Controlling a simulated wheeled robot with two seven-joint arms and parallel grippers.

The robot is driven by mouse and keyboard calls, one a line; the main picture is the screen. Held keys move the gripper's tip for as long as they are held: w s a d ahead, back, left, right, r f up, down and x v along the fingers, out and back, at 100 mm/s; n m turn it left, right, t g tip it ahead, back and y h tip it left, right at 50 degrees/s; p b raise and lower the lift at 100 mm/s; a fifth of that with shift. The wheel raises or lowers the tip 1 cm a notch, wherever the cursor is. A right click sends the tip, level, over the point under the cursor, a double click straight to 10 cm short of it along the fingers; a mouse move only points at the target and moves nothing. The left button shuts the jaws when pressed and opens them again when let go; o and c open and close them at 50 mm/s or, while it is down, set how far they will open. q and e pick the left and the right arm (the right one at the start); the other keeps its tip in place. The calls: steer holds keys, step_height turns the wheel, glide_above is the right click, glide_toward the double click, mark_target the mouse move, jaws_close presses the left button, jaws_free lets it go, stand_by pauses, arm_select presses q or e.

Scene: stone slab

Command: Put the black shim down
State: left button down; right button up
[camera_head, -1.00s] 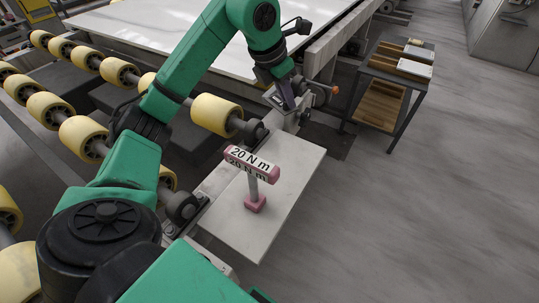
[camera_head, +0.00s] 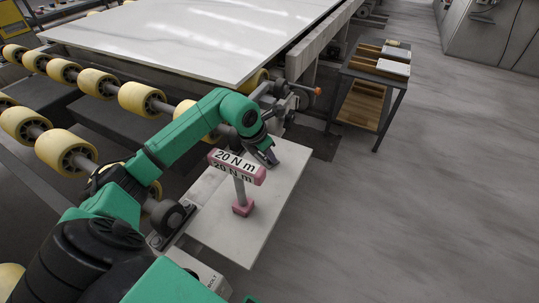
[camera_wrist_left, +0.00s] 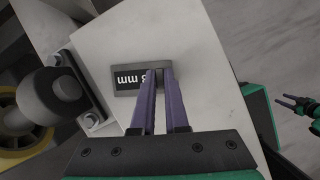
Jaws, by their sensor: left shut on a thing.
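The head view does not show the shim clearly. My right gripper (camera_wrist_left: 299,112) shows at the right of the wrist view, its fingers apart and empty.
The torque tool stands upright on its pink foot on the plate. Yellow rollers (camera_head: 67,152) and a roller bracket line the plate's left side. The large stone slab (camera_head: 200,38) lies behind. A small cart (camera_head: 372,85) stands at the right, beyond open floor.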

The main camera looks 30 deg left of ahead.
arm_select(q)
steer(key=shift+f, duration=0.1)
steer(key=c, duration=0.9)
jaws_free()
steer(key=v, duration=1.2)
